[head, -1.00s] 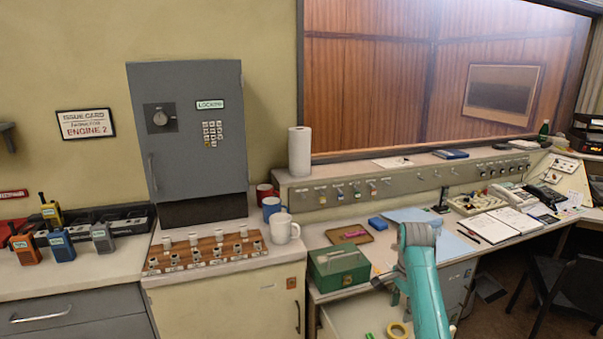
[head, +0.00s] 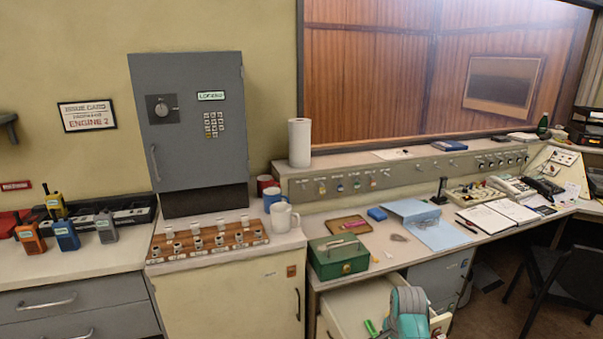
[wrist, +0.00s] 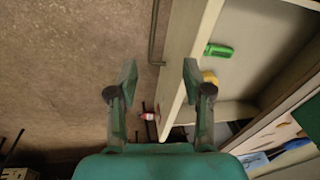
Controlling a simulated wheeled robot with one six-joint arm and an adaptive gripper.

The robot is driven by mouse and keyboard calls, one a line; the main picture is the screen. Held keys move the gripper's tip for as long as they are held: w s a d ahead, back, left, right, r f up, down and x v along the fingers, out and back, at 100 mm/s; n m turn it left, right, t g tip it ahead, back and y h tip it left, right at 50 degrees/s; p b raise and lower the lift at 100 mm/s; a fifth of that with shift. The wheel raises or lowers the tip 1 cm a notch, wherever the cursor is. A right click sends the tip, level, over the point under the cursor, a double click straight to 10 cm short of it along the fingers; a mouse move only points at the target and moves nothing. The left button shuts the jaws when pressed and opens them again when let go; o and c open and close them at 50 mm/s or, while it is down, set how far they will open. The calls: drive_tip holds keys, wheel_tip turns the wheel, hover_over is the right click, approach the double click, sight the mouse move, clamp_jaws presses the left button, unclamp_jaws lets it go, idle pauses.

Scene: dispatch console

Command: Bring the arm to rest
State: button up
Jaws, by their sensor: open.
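My gripper (wrist: 160,75) shows in the wrist view with its two fingers spread apart and nothing between them. It hangs over brown floor (wrist: 70,70), beside the front of an open drawer (wrist: 188,40). In the head view only a teal piece of my arm (head: 408,318) shows at the bottom edge, in front of the open drawer (head: 352,303). The gripper itself is out of the head view.
The drawer holds a green item (wrist: 219,50) and a yellow ring (wrist: 210,77). Above it the desk carries a green cash box (head: 338,257) and blue papers (head: 425,226). A dark chair (head: 565,285) stands at right. A grey key cabinet (head: 190,130) stands left.

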drive_tip(key=s+a+f+n+t, duration=0.2)
drive_tip(key=s+f, duration=0.6)
drive_tip(key=s, duration=0.2)
drive_tip(key=s+a+f+n+t, duration=0.2)
drive_tip(key=s+f+t, duration=0.1)
drive_tip(key=s+f, duration=0.65)
drive_tip(key=s+a+r+n+t, duration=0.1)
drive_tip(key=s+r+n+t, duration=0.15)
drive_tip(key=s, duration=0.85)
drive_tip(key=s+a+r+n+t, duration=0.1)
drive_tip(key=s+r, duration=0.4)
drive_tip(key=s, duration=0.2)
drive_tip(key=s+r+n+t, duration=0.15)
drive_tip(key=s+r, duration=0.25)
drive_tip(key=s, duration=0.4)
drive_tip(key=s+r+n+t, duration=0.1)
drive_tip(key=s+r, duration=0.4)
drive_tip(key=r, duration=0.4)
drive_tip(key=s+a+r+n+t, duration=0.1)
drive_tip(key=s+r+n, duration=0.1)
drive_tip(key=s+r, duration=0.3)
wheel_tip(320, 180, up, 4)
drive_tip(key=shift+s+r+t, duration=0.25)
drive_tip(key=shift+s+t, duration=0.1)
drive_tip(key=shift+t, duration=0.05)
